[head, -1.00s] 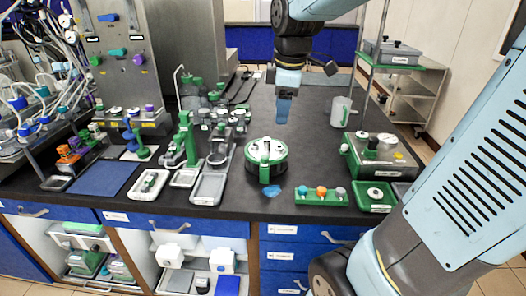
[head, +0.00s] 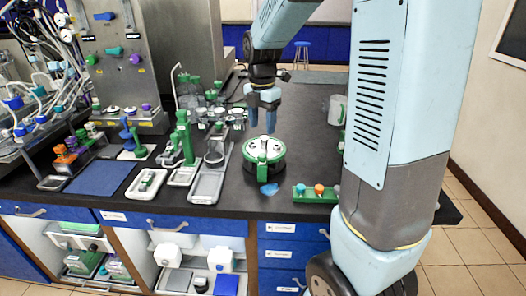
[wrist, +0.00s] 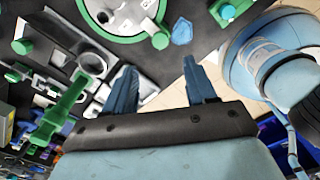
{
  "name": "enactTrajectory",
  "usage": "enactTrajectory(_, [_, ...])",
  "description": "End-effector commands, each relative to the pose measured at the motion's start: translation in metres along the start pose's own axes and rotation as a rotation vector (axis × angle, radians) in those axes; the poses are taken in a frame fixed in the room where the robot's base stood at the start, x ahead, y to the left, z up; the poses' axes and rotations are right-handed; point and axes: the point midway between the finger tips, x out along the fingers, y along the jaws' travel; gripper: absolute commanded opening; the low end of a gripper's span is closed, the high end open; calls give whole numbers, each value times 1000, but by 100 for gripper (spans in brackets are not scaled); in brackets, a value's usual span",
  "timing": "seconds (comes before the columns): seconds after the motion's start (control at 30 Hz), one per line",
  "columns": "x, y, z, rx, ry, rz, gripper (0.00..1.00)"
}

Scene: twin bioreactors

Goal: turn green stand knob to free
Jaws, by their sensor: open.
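A green upright stand (head: 183,140) rises at the middle left of the bench, with a pale tray at its foot. A long green part (wrist: 60,110) at the left of the wrist view looks like this stand. Its knob and the knob's setting are too small to tell. My gripper (head: 262,120) hangs fingers down, open and empty, to the right of the stand and above the back of a round green and white device (head: 264,172). In the wrist view my gripper (wrist: 159,68) shows two blue fingers apart with nothing between them.
A grey stand with a ring and tray (head: 207,187) stands between the green stand and the round device. A green rack with coloured knobs (head: 313,198) sits at the front edge. A blue mat (head: 98,178) lies left. My arm hides the bench's right end.

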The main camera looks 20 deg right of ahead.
Motion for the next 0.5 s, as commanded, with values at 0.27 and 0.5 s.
enactTrajectory(0.27, [51,-1,0,2,1,-3,56])
enactTrajectory(0.5, [86,-1,0,2,0,-3,56])
